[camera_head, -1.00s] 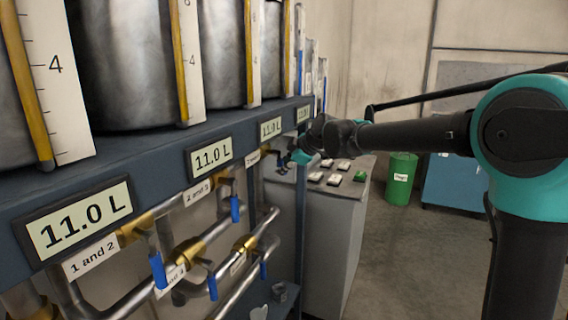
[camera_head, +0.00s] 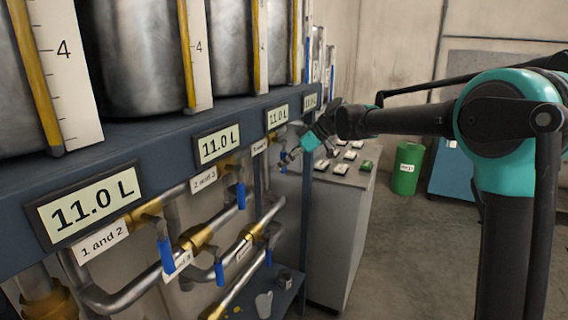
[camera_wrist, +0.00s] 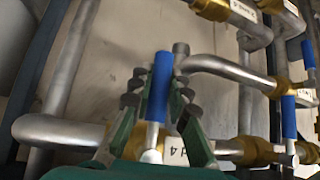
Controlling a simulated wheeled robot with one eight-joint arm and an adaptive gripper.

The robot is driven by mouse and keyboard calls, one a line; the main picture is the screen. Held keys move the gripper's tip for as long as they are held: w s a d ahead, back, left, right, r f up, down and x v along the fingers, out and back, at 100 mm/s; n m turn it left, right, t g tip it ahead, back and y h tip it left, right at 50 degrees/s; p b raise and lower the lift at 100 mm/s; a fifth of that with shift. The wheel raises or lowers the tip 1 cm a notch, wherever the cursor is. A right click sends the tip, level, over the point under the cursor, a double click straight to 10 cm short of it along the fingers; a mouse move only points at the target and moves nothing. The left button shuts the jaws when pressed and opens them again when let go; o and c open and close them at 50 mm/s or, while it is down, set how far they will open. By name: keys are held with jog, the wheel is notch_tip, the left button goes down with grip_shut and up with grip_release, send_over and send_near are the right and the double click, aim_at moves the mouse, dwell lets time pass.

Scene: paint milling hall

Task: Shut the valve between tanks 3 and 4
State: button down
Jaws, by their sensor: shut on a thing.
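My gripper (camera_wrist: 157,92) has its fingers on both sides of a blue valve handle (camera_wrist: 158,82) and is shut on it. The handle stands upright in the wrist view. A white label (camera_wrist: 177,152) beside the handle's foot shows only "d 4"; the rest is hidden. In the head view my gripper (camera_head: 303,145) is at the far end of the pipe rack, just past a label (camera_head: 260,146) that looks like "3 and 4". The valve itself is small and mostly hidden there.
Nearer valves with blue handles (camera_head: 165,255) sit on pipes below the tanks, labelled "1 and 2" (camera_head: 103,240) and "2 and 3" (camera_head: 204,180). Displays (camera_head: 218,146) read 11.0 L. A grey console (camera_head: 333,215) with buttons stands close beyond my gripper. A green bin (camera_head: 406,170) stands farther back.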

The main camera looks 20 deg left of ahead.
jog(key=shift+s+f, duration=0.1)
jog(key=c, duration=1.4)
grip_release()
jog(key=shift+c, duration=0.2)
jog(key=shift+d, duration=0.15)
jog(key=v, duration=1.2)
